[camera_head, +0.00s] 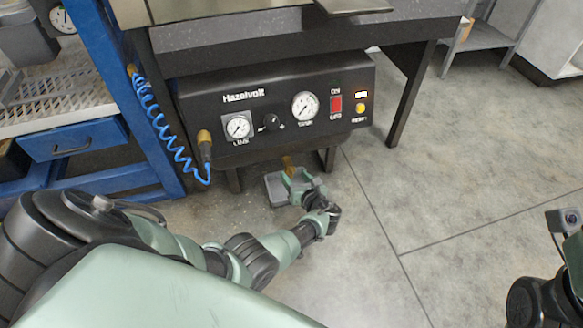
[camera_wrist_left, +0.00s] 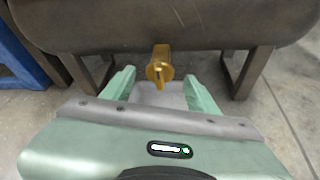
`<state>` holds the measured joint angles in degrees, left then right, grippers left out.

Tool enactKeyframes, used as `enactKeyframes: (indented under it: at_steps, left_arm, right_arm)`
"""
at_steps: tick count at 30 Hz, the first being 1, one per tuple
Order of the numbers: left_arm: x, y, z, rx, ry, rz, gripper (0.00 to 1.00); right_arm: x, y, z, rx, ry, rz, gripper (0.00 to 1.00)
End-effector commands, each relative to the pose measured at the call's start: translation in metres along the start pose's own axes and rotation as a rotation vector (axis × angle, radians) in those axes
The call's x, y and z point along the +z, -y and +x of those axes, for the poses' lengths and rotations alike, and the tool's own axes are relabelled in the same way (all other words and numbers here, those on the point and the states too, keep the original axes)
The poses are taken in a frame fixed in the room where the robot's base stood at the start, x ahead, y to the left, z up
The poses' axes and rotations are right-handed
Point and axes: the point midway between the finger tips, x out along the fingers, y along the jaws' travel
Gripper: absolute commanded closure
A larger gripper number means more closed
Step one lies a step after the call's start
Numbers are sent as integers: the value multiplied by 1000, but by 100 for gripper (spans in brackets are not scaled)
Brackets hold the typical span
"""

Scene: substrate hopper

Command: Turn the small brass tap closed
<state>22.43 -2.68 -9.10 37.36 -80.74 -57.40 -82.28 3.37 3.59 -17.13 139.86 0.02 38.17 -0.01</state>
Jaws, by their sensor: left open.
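The small brass tap (camera_wrist_left: 160,68) hangs below the dark rounded tank (camera_wrist_left: 150,25) in the left wrist view. Its narrow handle points down toward me. In the head view only a bit of the tap (camera_head: 287,162) shows under the black panel. My left gripper (camera_head: 296,178) is low under the panel, close to the tap. In the left wrist view its two green fingers (camera_wrist_left: 160,84) are spread, one on each side of the tap, with gaps between. I see no contact. My right gripper is outside the view; only part of that arm shows at the right edge.
Dark tank legs (camera_wrist_left: 251,73) stand on both sides. The black panel (camera_head: 270,105) with gauges overhangs my left gripper. A blue coiled hose (camera_head: 160,125) hangs at left. Floor at right is clear.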

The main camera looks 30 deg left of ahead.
Motion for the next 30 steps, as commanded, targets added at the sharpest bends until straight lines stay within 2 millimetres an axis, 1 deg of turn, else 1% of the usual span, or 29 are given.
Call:
enactKeyframes:
  at_steps: [1,3,7,24,26,27,29,30]
  left_arm:
    - [4,-1,-11,-1,-1,1,41]
    - [3,-1,-19,-1,-1,2,41]
    - [1,-1,-28,1,0,1,41]
    - [0,0,-30,-2,-1,-4,41]
    - [0,4,-31,-24,-12,-37,41]
    - [0,9,-33,-54,-26,-81,41]
    - [2,22,-39,-130,-62,-193,41]
    - [5,36,-47,-203,-97,-298,41]
  right_arm:
    - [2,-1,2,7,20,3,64]
    - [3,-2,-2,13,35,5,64]
    - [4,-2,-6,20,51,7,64]
    - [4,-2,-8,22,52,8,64]
    - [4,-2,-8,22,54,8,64]
    - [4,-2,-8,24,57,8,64]
    - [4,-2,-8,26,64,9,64]
    - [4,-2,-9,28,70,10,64]
